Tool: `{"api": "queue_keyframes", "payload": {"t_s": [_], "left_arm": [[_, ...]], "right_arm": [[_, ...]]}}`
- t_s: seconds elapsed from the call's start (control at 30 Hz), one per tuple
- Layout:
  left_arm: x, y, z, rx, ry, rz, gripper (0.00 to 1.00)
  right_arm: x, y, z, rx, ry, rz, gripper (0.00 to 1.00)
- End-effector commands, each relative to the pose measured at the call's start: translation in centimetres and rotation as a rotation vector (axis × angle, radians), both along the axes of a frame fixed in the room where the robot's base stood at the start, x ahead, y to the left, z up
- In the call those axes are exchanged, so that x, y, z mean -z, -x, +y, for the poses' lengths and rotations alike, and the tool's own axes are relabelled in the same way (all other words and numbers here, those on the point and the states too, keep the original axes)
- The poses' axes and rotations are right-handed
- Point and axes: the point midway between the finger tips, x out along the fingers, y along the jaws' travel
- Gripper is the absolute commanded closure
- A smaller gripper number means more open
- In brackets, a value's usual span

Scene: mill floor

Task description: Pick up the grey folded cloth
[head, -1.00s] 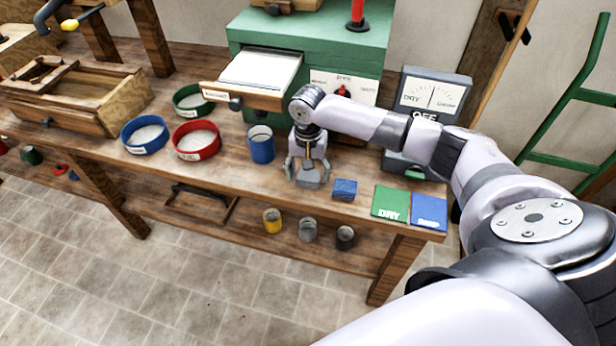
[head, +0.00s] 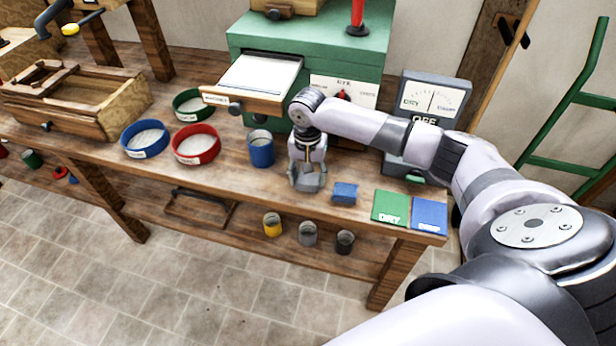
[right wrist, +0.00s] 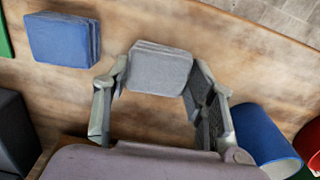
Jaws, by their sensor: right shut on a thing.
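The grey folded cloth (right wrist: 160,68) lies between the fingers of my right gripper (right wrist: 158,85) in the right wrist view. The fingers touch it on both sides. In the head view my right gripper (head: 307,180) points down at the workbench, between the blue cup and the blue folded cloth, with the grey cloth (head: 307,183) largely covered by the fingers. The gripper is shut on the cloth, at or very near the bench top; I cannot tell whether it is lifted. My left gripper is not in view.
A blue folded cloth (head: 344,193) lies just right of the gripper, with green (head: 390,206) and blue (head: 429,213) mats beyond. A blue cup (head: 261,150) stands close to the left. Behind are a green machine (head: 310,55) with an open drawer and a grey meter (head: 432,98).

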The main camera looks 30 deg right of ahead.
Motion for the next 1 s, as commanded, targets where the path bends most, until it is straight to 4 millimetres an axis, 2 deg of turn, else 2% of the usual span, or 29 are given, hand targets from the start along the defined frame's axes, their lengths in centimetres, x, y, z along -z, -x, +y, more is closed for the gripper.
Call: {"api": "queue_keyframes", "payload": {"t_s": [0.17, 0.43, 0.67, 1.0], "left_arm": [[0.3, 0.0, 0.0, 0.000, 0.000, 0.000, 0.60], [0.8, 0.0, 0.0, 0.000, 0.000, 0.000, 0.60], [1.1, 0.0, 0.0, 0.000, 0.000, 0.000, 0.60], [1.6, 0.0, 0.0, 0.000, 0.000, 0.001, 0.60]], "right_arm": [[-2.0, 0.0, 0.2, 0.000, -0.001, -0.004, 0.76], [-6.8, 0.2, 0.4, -0.003, -0.001, -0.003, 0.76], [-6.4, 3.6, 4.3, -0.006, -0.002, -0.001, 0.76], [-6.5, 9.7, 11.5, -0.006, -0.005, -0.001, 0.76]]}}
